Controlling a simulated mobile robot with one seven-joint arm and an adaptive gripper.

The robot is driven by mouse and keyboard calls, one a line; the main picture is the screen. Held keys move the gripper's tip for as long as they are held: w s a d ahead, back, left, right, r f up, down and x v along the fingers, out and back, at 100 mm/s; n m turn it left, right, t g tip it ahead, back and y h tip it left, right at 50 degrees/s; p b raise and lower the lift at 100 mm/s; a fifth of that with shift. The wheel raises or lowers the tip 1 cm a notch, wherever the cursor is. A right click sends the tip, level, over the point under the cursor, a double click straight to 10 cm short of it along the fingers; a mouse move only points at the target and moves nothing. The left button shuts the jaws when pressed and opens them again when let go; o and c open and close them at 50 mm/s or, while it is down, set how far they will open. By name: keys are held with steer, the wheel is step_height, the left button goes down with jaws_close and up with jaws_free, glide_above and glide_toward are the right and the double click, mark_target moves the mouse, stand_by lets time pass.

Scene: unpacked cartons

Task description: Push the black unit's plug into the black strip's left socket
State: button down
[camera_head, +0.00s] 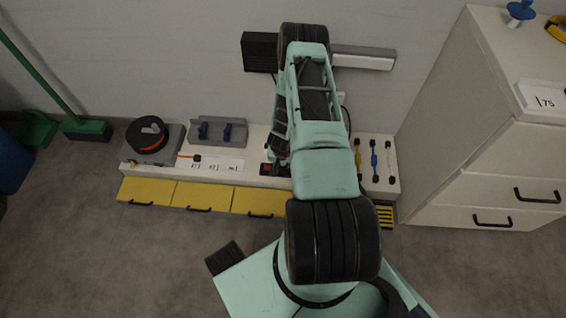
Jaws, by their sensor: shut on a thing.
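My gripper (277,157) is low over the bench, at the left side of my arm. It is shut on what I take to be the black unit's plug, which the fingers and arm hide almost wholly. A dark piece with a red patch (267,168), perhaps the end of the black strip, shows just below and left of the gripper. The strip's sockets are hidden, so I cannot tell whether plug and socket touch. A black ribbed box (259,52), possibly the black unit, is on the wall behind my arm. A dark cord shows right of the arm.
The pale bench (390,184) holds an orange-and-black reel (147,136), a grey holder (218,130) with blue parts, and yellow, blue and white leads at right. Yellow drawers (205,197) front it. A white cabinet (470,150) stands at right, a green broom (84,128) at left.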

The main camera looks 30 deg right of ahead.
steer(key=c, duration=1.5)
jaws_free()
steer(key=shift+c, duration=0.2)
steer(key=v, duration=1.2)
